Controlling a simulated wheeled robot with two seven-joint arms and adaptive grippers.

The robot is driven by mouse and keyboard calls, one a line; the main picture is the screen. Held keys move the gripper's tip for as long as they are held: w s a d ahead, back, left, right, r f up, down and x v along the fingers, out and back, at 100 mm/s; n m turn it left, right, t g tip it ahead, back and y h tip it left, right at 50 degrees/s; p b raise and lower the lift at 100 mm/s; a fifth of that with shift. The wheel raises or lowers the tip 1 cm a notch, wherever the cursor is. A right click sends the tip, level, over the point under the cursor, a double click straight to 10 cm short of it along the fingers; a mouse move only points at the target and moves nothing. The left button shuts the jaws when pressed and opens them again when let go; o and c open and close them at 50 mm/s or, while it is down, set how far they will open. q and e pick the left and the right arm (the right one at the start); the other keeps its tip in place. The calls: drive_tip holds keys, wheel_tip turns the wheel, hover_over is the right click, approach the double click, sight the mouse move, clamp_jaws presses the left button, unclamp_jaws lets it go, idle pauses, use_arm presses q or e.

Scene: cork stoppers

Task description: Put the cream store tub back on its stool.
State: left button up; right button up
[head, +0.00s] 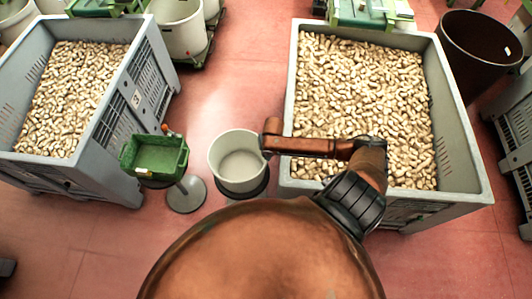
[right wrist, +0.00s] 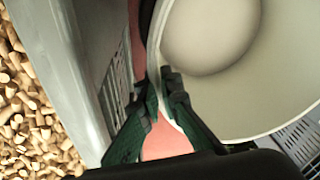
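The cream store tub (head: 232,180) stands upright in the middle of the head view, left of the right-hand crate. It looks empty. A dark round stool top (head: 262,186) shows under the tub's lower edge; I cannot tell whether the tub touches it. My right gripper (head: 264,152) is at the tub's right rim. In the right wrist view, the fingers of my right gripper (right wrist: 163,92) are closed on the wall of the tub (right wrist: 274,85), one on each side of the rim. My left gripper is not in view.
The right-hand grey crate (head: 466,165) full of corks lies under my right arm. Another cork-filled crate (head: 60,172) stands at left. A green tray (head: 155,158) on a round-based stand is close to the tub's left. A dark brown bin (head: 478,60) stands at upper right.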

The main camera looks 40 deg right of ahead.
drive_tip(key=o, duration=0.4)
drive_tip(key=shift+o, duration=0.2)
wheel_tip(320, 180, up, 12)
drive_tip(key=s+p, duration=0.1)
drive_tip(key=s, duration=0.1)
drive_tip(key=shift+p, duration=0.3)
drive_tip(key=shift+a+r, duration=0.1)
